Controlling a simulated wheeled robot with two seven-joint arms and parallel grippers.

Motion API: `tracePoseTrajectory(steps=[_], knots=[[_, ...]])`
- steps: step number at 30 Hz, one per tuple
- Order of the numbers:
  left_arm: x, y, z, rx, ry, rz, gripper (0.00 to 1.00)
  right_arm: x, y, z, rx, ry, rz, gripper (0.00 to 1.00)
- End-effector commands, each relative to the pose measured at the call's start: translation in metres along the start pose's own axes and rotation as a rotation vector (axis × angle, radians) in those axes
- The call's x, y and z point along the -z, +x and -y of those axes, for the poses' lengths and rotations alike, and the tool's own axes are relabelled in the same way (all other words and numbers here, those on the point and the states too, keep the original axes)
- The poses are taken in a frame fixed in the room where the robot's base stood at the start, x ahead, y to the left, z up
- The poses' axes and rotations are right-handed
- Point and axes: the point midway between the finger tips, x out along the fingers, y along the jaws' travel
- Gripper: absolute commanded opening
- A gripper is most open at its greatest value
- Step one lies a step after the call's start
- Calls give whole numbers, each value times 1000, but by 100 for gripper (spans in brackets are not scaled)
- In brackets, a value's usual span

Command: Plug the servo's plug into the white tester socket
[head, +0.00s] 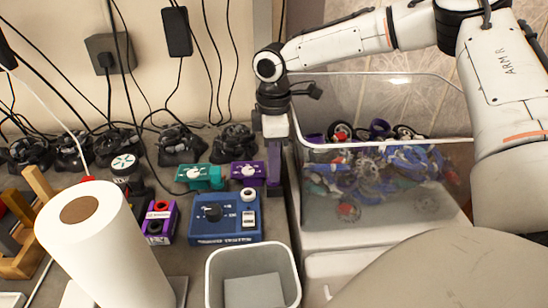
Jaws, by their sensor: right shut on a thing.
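The blue tester box (225,232) stands on the bench with a dark knob at its left. A white socket-like part (248,218) shows on its right side. A purple servo (246,173) with a white horn lies behind the tester, beside a green servo (202,177). My right gripper (273,165) points down at the right of the purple servo, near the bench's right edge. It is shut on a purple piece; whether this is the servo's plug or another part, I cannot tell. The servo's plug is not clearly visible. My left gripper is not in view.
A white paper roll (115,250) stands at front left, an open grey bin (252,256) at the front. A purple box (160,222) is left of the tester. Cables and black devices line the wall. A clear crate of parts (370,210) stands right.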

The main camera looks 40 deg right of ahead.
Motion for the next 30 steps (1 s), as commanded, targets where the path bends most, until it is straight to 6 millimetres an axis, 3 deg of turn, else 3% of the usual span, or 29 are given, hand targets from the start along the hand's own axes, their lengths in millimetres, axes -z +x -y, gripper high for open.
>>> tracePoseTrajectory(steps=[30], knots=[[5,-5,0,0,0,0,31,0,-20,0,-1,0,-1,0]])
